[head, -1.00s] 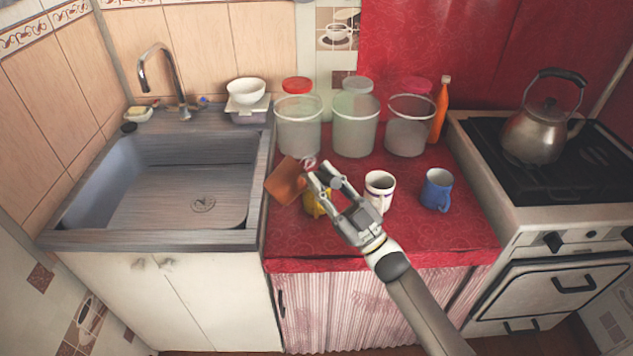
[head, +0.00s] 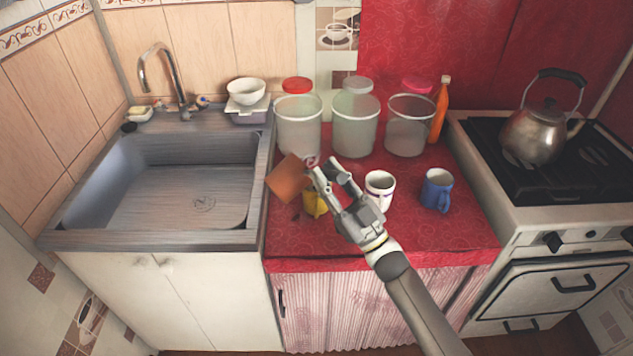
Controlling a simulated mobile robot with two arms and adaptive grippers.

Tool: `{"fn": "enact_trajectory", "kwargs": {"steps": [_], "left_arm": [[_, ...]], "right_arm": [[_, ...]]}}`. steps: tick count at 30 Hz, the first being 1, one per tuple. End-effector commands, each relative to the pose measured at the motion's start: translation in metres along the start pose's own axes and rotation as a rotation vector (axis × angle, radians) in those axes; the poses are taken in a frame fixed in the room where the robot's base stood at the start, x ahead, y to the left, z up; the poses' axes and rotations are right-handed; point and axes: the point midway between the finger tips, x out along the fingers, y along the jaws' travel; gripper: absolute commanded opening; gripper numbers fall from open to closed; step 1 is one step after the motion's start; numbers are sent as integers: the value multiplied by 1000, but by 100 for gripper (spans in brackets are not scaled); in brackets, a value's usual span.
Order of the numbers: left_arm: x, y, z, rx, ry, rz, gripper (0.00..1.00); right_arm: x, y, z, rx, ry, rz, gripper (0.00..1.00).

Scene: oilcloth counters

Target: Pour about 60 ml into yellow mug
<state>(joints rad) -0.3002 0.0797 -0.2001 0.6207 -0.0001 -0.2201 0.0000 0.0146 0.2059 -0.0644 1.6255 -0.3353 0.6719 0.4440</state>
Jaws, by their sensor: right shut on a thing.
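The yellow mug (head: 315,204) stands on the red counter, partly hidden behind my right gripper. My right gripper (head: 328,172) is shut on an orange-brown container (head: 287,178) and holds it tilted above and to the left of the mug. A small red and white part shows at the container's upper right end, by the fingertips. I cannot see a stream or the level inside the mug. Small dark spots show on the cloth just left of the mug. My left gripper is not in view.
A white mug (head: 380,188) and a blue mug (head: 437,190) stand to the right. Three clear canisters (head: 354,125) and an orange bottle (head: 440,110) stand behind. The sink (head: 165,190) is left, the stove with a kettle (head: 533,135) right. The front counter is clear.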

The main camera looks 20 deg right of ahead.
Motion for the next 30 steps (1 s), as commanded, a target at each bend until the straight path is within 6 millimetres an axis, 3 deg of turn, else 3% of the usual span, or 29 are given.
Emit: {"fn": "enact_trajectory", "kwargs": {"steps": [30], "left_arm": [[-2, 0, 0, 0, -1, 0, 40]], "right_arm": [[2, 7, -3, 52, 11, 39, 0]]}}
